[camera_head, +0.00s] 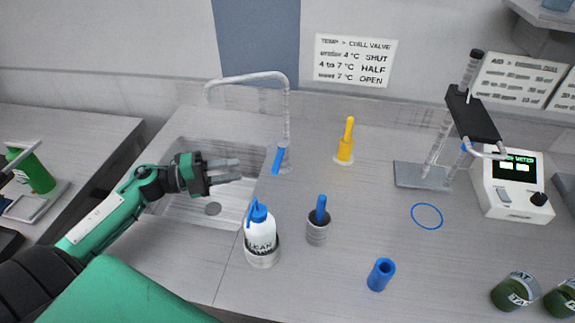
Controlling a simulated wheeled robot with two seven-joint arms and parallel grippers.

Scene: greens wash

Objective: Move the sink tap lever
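The sink tap (287,110) is a pale gooseneck pipe standing at the right edge of the sink, its spout arching left over the basin. Its blue lever (278,160) is on the lower part of the pipe and tilts down to the left. My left gripper (238,171) is over the sink basin (180,210), pointing right, with its fingertips a short way left of the lever and apart from it. Its two fingers show a narrow gap and hold nothing that I can see. My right gripper is not in view.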

